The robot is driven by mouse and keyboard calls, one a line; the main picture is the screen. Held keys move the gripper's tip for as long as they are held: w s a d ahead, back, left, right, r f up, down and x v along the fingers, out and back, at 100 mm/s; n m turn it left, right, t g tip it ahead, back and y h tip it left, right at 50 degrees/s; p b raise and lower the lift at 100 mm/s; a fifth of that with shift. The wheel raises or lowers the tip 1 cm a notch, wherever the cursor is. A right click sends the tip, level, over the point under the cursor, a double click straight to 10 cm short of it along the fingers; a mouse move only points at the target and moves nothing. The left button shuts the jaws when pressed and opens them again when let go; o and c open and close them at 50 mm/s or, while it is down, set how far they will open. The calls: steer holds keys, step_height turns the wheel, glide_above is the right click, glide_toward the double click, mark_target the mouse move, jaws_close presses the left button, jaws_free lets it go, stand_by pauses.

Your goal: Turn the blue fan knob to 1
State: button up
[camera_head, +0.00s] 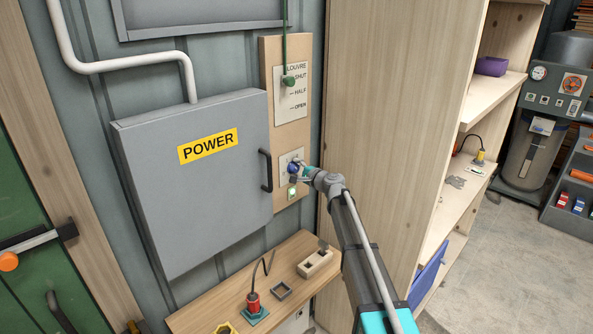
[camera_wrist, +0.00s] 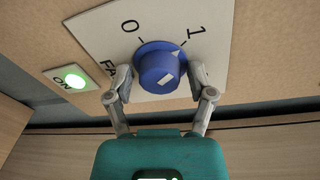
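The blue fan knob (camera_wrist: 160,76) sits on a white plate (camera_wrist: 105,38) marked 0 and 1, with its other lettering partly hidden by a finger. The white triangle on its rim points up and right, toward the 1. My gripper (camera_wrist: 161,76) has one finger on each side of the knob. A narrow gap shows at the left finger; whether the right finger touches cannot be told. In the head view the knob (camera_head: 293,169) is partly hidden by my gripper (camera_head: 300,170).
A green lamp (camera_wrist: 72,79) labelled ON is lit beside the plate. The grey POWER cabinet (camera_head: 195,180) with a black handle (camera_head: 265,170) stands left of the knob. A louvre lever (camera_head: 289,82) is above, a small wooden shelf (camera_head: 230,305) below, and a wooden cupboard wall (camera_head: 390,120) right.

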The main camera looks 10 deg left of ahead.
steer(key=shift+o, duration=0.2)
stand_by(0.3)
steer(key=shift+n, duration=0.5)
steer(key=shift+f+n+t+b, duration=0.1)
steer(key=shift+n+t+b, duration=0.3)
steer(key=shift+n, duration=1.2)
steer(key=shift+f+n+t+b, duration=0.1)
steer(key=shift+n+t+b, duration=0.35)
steer(key=shift+n, duration=2.15)
steer(key=v, duration=1.4)
steer(key=shift+d+g, duration=0.1)
steer(key=shift+g, duration=0.15)
